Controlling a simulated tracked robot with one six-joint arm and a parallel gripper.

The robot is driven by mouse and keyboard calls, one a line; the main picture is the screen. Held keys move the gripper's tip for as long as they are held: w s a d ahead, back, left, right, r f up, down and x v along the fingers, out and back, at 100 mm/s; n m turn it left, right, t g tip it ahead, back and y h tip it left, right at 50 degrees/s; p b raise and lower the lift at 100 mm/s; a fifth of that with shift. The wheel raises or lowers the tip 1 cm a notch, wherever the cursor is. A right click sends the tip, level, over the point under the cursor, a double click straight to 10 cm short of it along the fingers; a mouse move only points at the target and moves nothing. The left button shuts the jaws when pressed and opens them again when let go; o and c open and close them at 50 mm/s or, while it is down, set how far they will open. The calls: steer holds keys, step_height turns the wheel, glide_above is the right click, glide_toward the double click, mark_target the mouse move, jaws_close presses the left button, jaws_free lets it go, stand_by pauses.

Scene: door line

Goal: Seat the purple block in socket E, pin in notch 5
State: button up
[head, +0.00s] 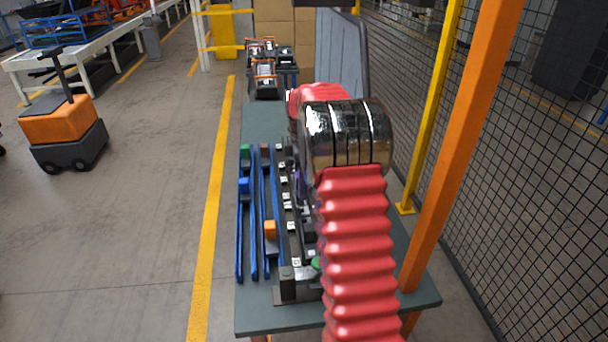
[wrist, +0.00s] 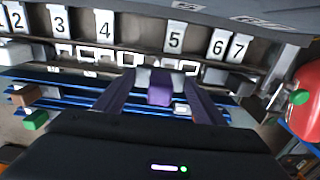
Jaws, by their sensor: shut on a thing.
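The purple block (wrist: 160,88) is between the fingertips of my gripper (wrist: 161,80) in the wrist view. My gripper is shut on it, with a dark purple finger on each side. Pale grey parts show at the block's far end, and its pin cannot be made out. Number plate 5 (wrist: 174,40) stands beyond the block, slightly right of it. Plate 4 (wrist: 105,27) is to the left and plate 6 (wrist: 218,44) to the right. Which socket is E cannot be read.
Blue rails (head: 254,225) lie left of the socket line, carrying an orange block (head: 270,230), a blue block (head: 243,186) and a green block (head: 245,152). A red rounded thing (wrist: 302,84) is close at right in the wrist view. An orange post (head: 465,130) stands right of the table.

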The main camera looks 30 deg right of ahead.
steer(key=shift+f, duration=0.3)
steer(key=shift+r, duration=0.1)
